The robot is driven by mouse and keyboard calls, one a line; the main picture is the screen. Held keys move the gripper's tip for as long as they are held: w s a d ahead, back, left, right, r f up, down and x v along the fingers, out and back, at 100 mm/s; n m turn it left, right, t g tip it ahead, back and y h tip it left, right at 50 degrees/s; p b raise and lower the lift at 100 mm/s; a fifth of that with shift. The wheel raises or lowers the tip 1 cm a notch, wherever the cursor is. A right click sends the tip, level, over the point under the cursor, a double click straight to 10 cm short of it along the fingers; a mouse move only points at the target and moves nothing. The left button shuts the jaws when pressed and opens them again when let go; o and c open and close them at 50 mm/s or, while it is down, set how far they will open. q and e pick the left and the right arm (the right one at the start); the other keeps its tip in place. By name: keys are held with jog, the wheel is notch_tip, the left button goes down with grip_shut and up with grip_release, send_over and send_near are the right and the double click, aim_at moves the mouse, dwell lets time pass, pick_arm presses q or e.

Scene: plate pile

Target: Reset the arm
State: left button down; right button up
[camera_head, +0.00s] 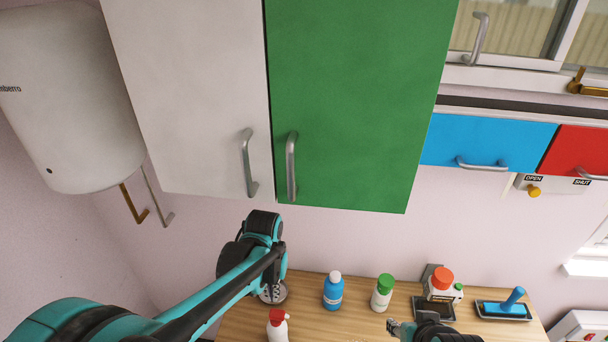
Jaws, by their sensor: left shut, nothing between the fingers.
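My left arm reaches in from the lower left. Its teal and black wrist is in front of the wall below the white cupboard, and my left gripper (272,293) hangs under it at the back left of the wooden counter. It is small and partly hidden by the arm; it is shut with nothing in it. A dark part of my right arm shows at the bottom edge, with what seems to be my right gripper (394,326) at its left end. Its jaws are too small and cut off to read.
White (190,90) and green (355,90) cupboard doors are closed above.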

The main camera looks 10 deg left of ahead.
pick_arm(q)
jog(key=s+a+f+t+b, duration=0.2)
jog(key=s+f+b, duration=0.3)
jog(key=b, duration=0.6)
jog(key=s+a+f+t+b, duration=0.2)
jog(key=s+f+t+b, duration=0.3)
jog(key=f+b, duration=0.5)
jog(key=shift+a+b, duration=0.35)
jog(key=shift+b, duration=0.85)
pick_arm(e)
notch_tip(320, 180, down, 23)
jog(key=shift+f, duration=0.2)
pick_arm(q)
jog(key=shift+s+f, duration=0.1)
pick_arm(e)
jog(key=shift+c, duration=0.7)
pick_arm(q)
jog(key=shift+d, duration=0.1)
pick_arm(e)
jog(key=shift+d, duration=0.1)
